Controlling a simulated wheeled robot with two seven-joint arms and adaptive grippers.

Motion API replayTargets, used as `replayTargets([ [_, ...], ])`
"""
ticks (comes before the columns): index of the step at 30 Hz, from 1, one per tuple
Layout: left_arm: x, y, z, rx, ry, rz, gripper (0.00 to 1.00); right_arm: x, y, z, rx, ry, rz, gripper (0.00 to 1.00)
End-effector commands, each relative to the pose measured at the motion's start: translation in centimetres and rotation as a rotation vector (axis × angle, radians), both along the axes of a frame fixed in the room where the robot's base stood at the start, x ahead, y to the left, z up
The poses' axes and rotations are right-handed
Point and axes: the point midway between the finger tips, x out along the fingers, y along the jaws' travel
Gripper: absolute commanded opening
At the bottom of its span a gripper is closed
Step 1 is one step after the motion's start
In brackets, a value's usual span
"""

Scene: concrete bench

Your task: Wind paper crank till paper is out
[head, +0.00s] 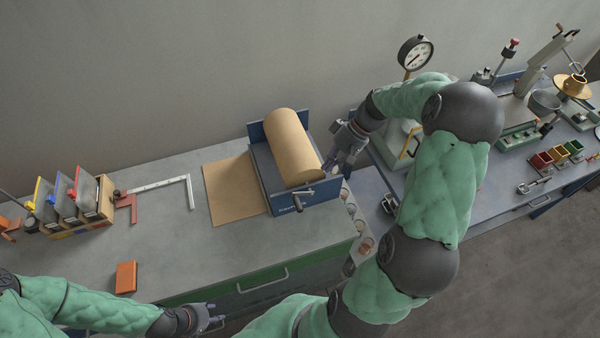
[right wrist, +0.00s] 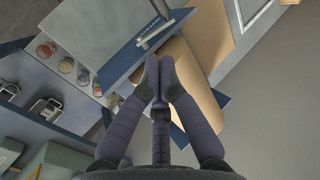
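The paper dispenser, with blue end plates (head: 322,196), stands on the grey bench and holds a brown paper roll (head: 290,143). A brown sheet (head: 236,188) lies flat to its left. The crank (head: 300,199) is on the front plate; its metal arm and dark handle also show in the right wrist view (right wrist: 152,36). My right gripper (head: 331,166) is beside the dispenser's right side, apart from the crank. In the right wrist view its fingertips (right wrist: 159,64) are together with nothing visible between them. My left gripper (head: 214,316) is low at the bench front, its fingers apart and empty.
An orange block (head: 126,277) and a metal square (head: 160,186) lie on the bench left of the sheet. A file rack (head: 90,205) stands further left. A dial gauge (head: 415,53) stands behind my right arm.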

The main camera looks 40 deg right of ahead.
Motion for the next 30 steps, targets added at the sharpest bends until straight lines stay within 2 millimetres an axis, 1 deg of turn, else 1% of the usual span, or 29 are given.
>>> replayTargets([
  [5,-0.1,0.0,-0.1,-0.001,0.003,0.000,0.40,0.2,1.0,-1.6,0.004,0.004,0.002,0.00],
  [15,-0.1,0.0,-0.4,0.000,0.001,0.000,0.40,1.1,4.3,-6.9,0.005,0.004,0.002,0.00],
  [21,-0.1,0.0,-0.6,0.000,0.001,0.000,0.40,1.6,6.0,-9.7,0.002,0.004,0.000,0.00],
  [25,-0.1,0.0,-0.6,0.000,0.001,0.000,0.40,1.9,6.8,-10.8,0.001,0.003,0.001,0.00],
  [30,-0.1,0.0,-0.6,0.000,0.001,0.000,0.40,2.0,7.3,-11.6,0.001,0.002,0.000,0.00],
])
